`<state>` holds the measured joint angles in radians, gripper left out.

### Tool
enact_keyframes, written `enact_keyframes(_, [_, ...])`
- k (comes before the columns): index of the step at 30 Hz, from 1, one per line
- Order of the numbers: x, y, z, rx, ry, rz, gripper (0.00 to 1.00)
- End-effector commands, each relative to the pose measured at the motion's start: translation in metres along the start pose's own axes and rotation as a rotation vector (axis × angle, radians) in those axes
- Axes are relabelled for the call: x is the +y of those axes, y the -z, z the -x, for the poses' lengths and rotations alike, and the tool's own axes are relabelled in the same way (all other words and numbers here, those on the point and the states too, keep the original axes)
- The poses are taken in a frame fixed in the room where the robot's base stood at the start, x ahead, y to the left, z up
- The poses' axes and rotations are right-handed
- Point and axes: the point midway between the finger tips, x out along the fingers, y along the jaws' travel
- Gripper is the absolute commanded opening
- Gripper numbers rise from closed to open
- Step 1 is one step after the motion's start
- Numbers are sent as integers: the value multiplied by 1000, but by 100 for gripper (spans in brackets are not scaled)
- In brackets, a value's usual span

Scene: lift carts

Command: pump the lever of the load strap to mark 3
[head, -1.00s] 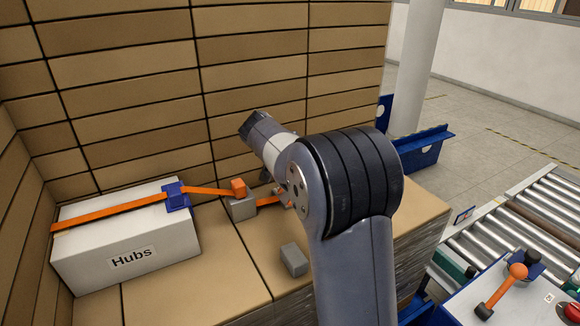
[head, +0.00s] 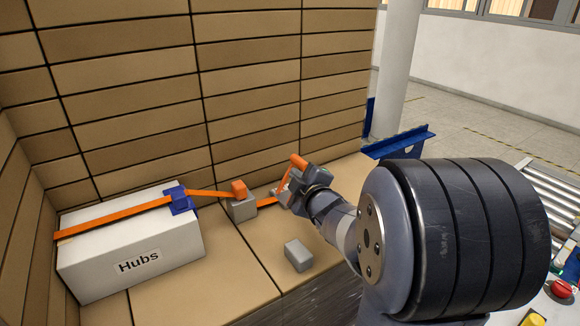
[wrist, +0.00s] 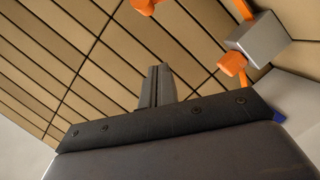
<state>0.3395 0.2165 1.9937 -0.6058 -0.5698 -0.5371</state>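The orange load strap (head: 112,215) runs over a white box labelled Hubs (head: 150,262), through a blue buckle (head: 180,200), to a grey block (head: 241,209) with an orange knob (head: 239,187). It continues right to a fitting partly hidden by my gripper. An orange lever handle (head: 298,161) stands up there, right by my gripper (head: 294,188). In the wrist view my gripper's fingers (wrist: 160,84) look pressed together with nothing between them. An orange end (wrist: 144,5) shows beyond them, and the grey block (wrist: 262,38) is to the right. I cannot read any marks.
A loose grey block (head: 298,255) lies on the cartons in front of my gripper. A wall of stacked cartons (head: 130,90) rises close behind the strap. A blue bracket (head: 398,142) and a roller conveyor (head: 545,190) are to the right.

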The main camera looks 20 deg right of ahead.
Motion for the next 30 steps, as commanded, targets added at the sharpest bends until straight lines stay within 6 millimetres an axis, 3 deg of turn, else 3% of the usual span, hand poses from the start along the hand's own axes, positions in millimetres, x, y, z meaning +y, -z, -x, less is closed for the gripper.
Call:
enact_keyframes(3, [1, 0, 4, 15, -16, 24, 0])
enact_keyframes(8, [2, 2, -9, 18, -16, 25, 0])
enact_keyframes(24, [3, 3, -96, 16, -13, 25, 0])
enact_keyframes(30, [5, -24, -102, 13, -16, 24, 0])
